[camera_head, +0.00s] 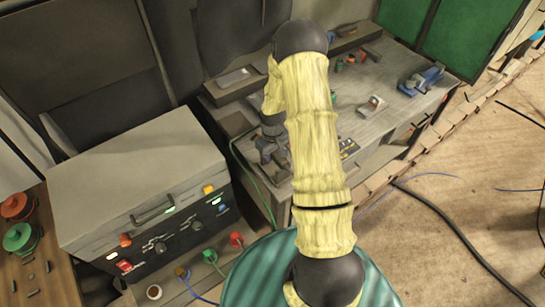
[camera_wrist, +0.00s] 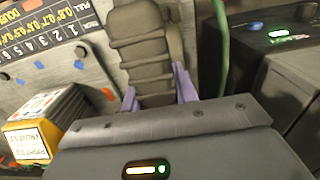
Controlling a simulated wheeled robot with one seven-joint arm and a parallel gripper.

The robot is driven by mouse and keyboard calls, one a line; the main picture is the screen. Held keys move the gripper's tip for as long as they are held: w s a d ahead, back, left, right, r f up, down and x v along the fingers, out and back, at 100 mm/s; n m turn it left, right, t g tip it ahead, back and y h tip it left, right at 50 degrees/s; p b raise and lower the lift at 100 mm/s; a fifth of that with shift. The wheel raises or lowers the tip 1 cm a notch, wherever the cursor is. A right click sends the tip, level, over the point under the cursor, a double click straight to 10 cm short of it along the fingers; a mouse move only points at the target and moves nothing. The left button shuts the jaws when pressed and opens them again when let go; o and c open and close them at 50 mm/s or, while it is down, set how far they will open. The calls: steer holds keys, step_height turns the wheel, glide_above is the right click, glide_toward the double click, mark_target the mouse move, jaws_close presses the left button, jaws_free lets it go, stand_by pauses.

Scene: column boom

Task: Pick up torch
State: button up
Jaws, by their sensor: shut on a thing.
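In the wrist view a dark grey, ribbed torch (camera_wrist: 146,52) stands out lengthwise beyond the jaws. My gripper (camera_wrist: 157,90) has its two purple fingers on either side of the torch, shut on it. The torch's near end is hidden behind the dark housing of my gripper. In the head view my yellow-sleeved arm reaches down over the workbench, and my gripper (camera_head: 272,150) shows only partly beside the sleeve. I cannot make out the torch clearly there.
A large grey box (camera_head: 140,185) with knobs and lights stands left of my gripper. The workbench (camera_head: 385,115) holds a blue tool (camera_head: 422,80) and small parts. A green cable (camera_wrist: 222,45) runs close by the torch. A yellow-and-white box (camera_wrist: 32,138) is at lower left.

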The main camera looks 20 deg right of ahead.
step_height(320, 180, up, 9)
steer(key=shift+f+b, duration=0.1)
steer(key=shift+b, duration=1.15)
